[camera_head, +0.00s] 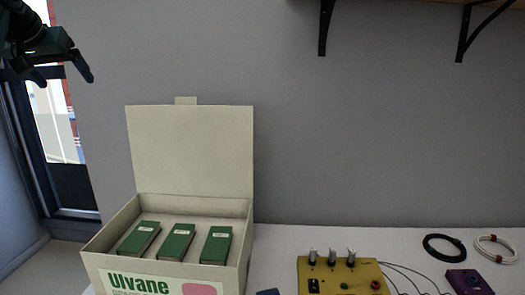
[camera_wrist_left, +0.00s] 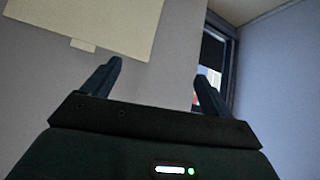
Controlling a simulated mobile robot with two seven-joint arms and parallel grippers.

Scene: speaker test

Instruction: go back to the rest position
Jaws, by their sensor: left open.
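My left gripper (camera_head: 62,79) is at the upper left of the head view, in front of the window and well above the table. Its two dark fingers are spread apart with nothing between them. In the left wrist view the fingers (camera_wrist_left: 155,90) are also apart and empty, with the grey wall beyond. My right gripper is in neither view.
An open cream box (camera_head: 191,150) with several green blocks (camera_head: 176,242) stands on the white table (camera_head: 275,240). A yellow board with knobs (camera_head: 340,276), a black cable coil (camera_head: 443,248), a white coil (camera_head: 496,249) and a purple box (camera_head: 468,281) lie right. Shelf brackets (camera_head: 325,27) hang above.

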